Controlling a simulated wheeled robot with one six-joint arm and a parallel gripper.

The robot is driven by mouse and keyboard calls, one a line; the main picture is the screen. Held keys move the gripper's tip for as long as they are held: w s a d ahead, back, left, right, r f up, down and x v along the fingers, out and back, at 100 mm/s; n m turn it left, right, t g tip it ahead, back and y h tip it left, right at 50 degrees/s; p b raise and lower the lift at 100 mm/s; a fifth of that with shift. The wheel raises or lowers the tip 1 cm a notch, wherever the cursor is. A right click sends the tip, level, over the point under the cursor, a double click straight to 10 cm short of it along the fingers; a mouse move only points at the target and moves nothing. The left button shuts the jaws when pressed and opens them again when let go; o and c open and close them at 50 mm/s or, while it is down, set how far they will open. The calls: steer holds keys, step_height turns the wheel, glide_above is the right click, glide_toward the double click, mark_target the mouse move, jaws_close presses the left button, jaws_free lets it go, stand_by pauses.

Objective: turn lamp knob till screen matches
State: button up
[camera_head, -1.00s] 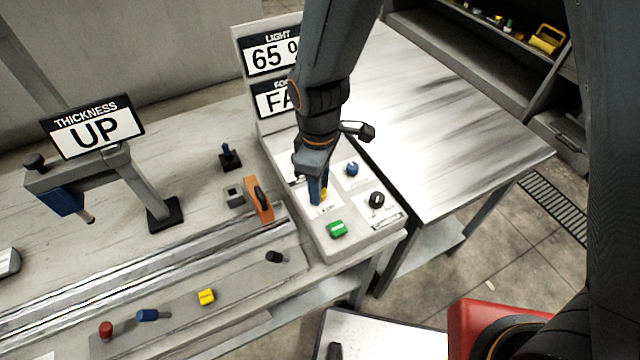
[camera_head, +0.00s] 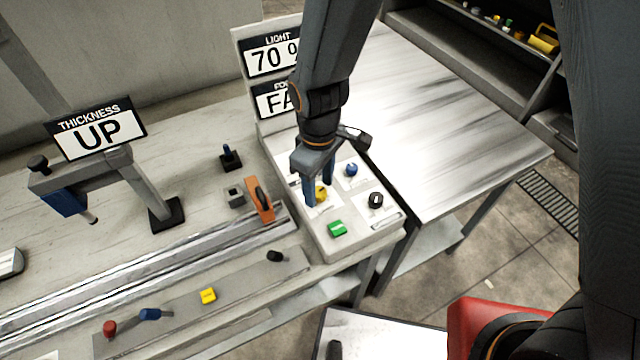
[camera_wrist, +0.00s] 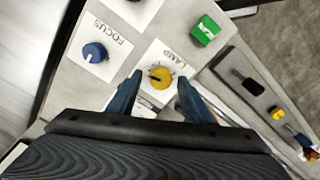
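The yellow lamp knob (camera_wrist: 160,77) sits on a white card marked LAMP; it also shows in the head view (camera_head: 321,192). My gripper (camera_head: 318,190) points down at it, with its two blue fingers (camera_wrist: 155,92) apart on either side of the knob. Clear gaps show between the fingers and the knob in the wrist view, so the gripper is open. The LIGHT screen (camera_head: 274,55) stands behind and reads 70, its right edge hidden by my arm. A second screen (camera_head: 275,99) below it is partly hidden and shows "FA".
The blue focus knob (camera_head: 351,170), a black knob (camera_head: 376,200) and a green block-shaped control (camera_head: 337,228) are close by on the same panel. A THICKNESS sign (camera_head: 97,132) reads UP at left. A bare metal table (camera_head: 450,130) stands to the right.

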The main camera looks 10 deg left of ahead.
mark_target(319, 191)
steer(key=shift+r+b, duration=0.95)
steer(key=shift+r, duration=2.95)
steer(key=w+d+r+m+t+b, duration=0.1)
steer(key=d+m, duration=1.3)
steer(key=d, duration=1.6)
steer(key=shift+w+b, duration=0.25)
steer(key=shift+b, duration=0.4)
steer(key=shift+r, duration=0.1)
